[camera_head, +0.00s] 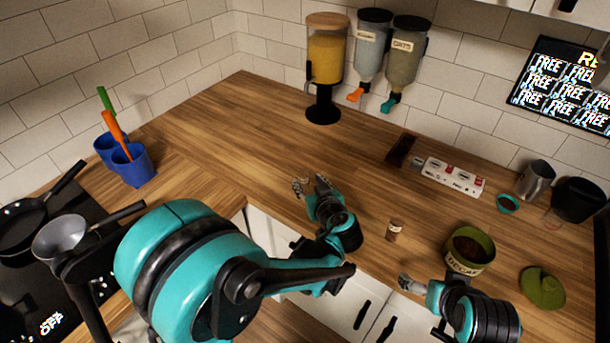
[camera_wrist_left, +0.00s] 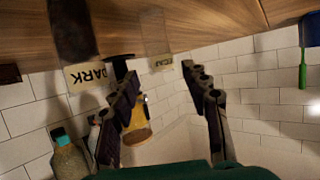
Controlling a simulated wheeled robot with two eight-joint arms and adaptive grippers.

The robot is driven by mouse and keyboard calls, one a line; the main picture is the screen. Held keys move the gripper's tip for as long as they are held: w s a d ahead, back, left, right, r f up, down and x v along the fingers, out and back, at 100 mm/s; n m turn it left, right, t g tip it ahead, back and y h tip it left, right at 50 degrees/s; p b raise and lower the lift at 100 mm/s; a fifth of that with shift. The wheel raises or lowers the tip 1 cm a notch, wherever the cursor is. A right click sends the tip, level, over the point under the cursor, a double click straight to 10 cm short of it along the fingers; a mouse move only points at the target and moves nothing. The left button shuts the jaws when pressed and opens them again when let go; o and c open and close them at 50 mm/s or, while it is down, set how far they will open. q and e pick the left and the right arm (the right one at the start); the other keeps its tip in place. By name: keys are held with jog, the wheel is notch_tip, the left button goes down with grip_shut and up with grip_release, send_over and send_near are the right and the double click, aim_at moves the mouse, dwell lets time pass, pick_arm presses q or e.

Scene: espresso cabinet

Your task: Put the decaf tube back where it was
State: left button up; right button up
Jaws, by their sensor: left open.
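In the left wrist view, which is upside down, a see-through tube (camera_wrist_left: 155,35) bears a label reading "ECAF". It stands on the counter just past my fingertips; I cannot make it out in the head view. A dark-filled tube (camera_wrist_left: 72,30) labelled "DARK" stands beside it. A small brown tube (camera_head: 395,231) near the counter's front edge seems to be the same one. My left gripper (camera_head: 312,187) is open and empty over the counter, its fingers also in the wrist view (camera_wrist_left: 165,82). My right gripper (camera_head: 418,285) is near the front edge; its jaws are unclear.
A green canister (camera_head: 486,260) labelled decaf stands open with dark contents, its green lid (camera_head: 542,288) to the right. A white-and-red box (camera_head: 452,176) and a dark object (camera_head: 401,149) lie behind. A yellow-filled dispenser (camera_head: 327,58) stands at the back. The counter's left-middle is clear.

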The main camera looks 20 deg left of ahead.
pick_arm(q)
jog(key=p+v, duration=0.1)
jog(key=v, duration=0.6)
jog(key=s+a+m+g+h, duration=0.2)
jog(key=s+a+m+h, duration=0.1)
jog(key=s, duration=0.5)
jog(key=s+a+m+g+h, duration=0.2)
jog(key=s+a+m+h, duration=0.1)
jog(key=s, duration=0.5)
jog(key=shift+s+h, duration=0.2)
jog(key=shift+h, duration=0.4)
jog(key=shift+a, duration=0.1)
